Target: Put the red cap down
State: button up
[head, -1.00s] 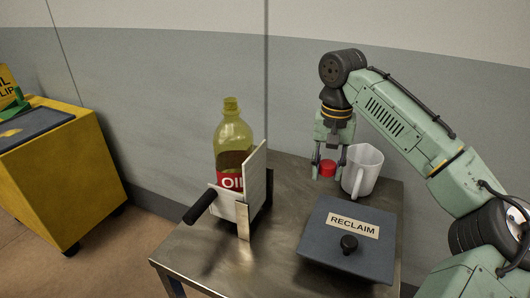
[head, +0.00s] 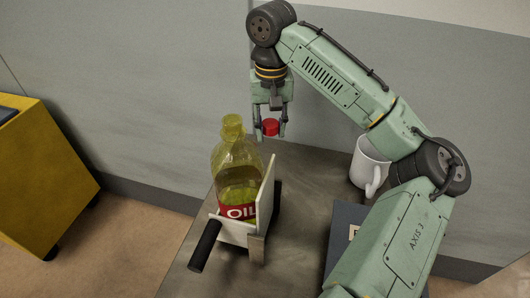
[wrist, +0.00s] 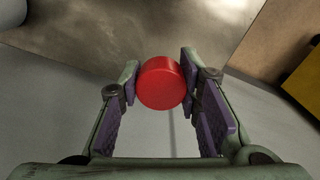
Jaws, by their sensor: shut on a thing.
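The red cap (head: 270,128) is held between the fingertips of my gripper (head: 270,130), in the air above the back part of the metal table (head: 300,182). In the wrist view the red cap (wrist: 160,83) sits between the two purple-padded fingers of my gripper (wrist: 160,88). The yellow oil bottle (head: 238,165) stands just left of and nearer than the gripper, with a red OIL label. Its top seems to carry no red cap.
A white jug (head: 369,168) stands at the table's right back. The dark RECLAIM box (head: 343,232) is mostly hidden by my arm. A yellow cabinet (head: 45,180) stands apart at left.

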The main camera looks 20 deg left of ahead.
notch_tip(320, 180, down, 10)
jog(key=shift+s+r+p, duration=0.1)
jog(key=shift+r+p, duration=0.15)
jog(key=shift+p, duration=0.55)
jog(key=shift+f, duration=0.1)
jog(key=shift+s+d+f, duration=0.1)
jog(key=shift+s+f, duration=0.05)
jog(key=shift+f, duration=0.35)
jog(key=o, duration=0.9)
jog(key=shift+f, duration=0.2)
jog(key=shift+r, duration=0.15)
notch_tip(320, 180, up, 13)
jog(key=shift+r+b, duration=0.2)
jog(key=shift+b, duration=0.8)
